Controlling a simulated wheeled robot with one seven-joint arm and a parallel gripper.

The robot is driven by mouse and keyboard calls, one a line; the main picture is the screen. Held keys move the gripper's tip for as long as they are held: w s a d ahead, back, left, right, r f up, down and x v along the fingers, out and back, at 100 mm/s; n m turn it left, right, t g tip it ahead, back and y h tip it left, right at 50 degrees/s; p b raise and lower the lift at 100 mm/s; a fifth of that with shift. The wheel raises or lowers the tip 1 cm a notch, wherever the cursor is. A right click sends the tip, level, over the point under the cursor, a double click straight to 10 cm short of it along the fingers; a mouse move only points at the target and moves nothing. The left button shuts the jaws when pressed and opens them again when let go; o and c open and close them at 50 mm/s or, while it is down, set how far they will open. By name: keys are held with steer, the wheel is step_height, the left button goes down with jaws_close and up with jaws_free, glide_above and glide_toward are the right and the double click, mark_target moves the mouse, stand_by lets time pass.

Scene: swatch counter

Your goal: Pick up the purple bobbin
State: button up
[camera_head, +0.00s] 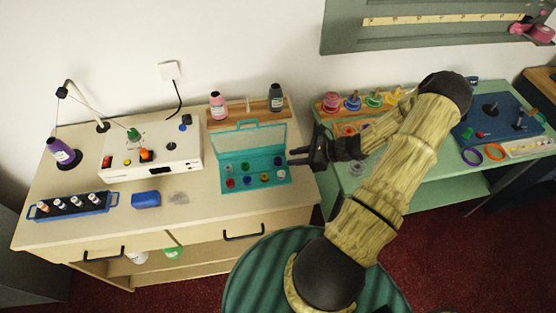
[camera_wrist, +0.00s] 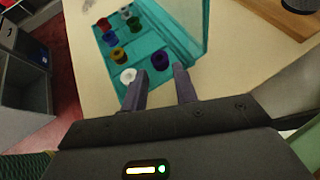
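The purple bobbin (camera_wrist: 161,61) sits in a teal open box (camera_wrist: 190,53), in the corner nearest my gripper in the wrist view. In the head view this bobbin (camera_head: 278,165) is small, at the right end of the back row. My gripper (camera_head: 293,156) is at the right side of the box. Its two fingers are apart and empty. In the wrist view my gripper (camera_wrist: 160,74) points toward the purple bobbin, which shows beyond and between the fingertips. I cannot tell the exact height of the fingertips above it.
A white bobbin (camera_wrist: 128,75) and a yellow bobbin (camera_wrist: 117,54) sit close by in the box. The box's clear lid (camera_head: 250,140) stands raised at the back. A white machine (camera_head: 152,150) is left. A wooden rack (camera_head: 248,111) with bottles stands behind. The counter front is mostly clear.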

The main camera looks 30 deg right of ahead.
mark_target(276, 160)
steer(key=shift+w+a+f+p, duration=0.2)
steer(key=shift+w+a+p, duration=0.1)
steer(key=shift+a+p, duration=0.15)
steer(key=p+x, duration=0.1)
steer(key=x, duration=0.3)
steer(key=shift+f, duration=0.15)
steer(key=c, duration=0.6)
steer(key=shift+s, duration=0.1)
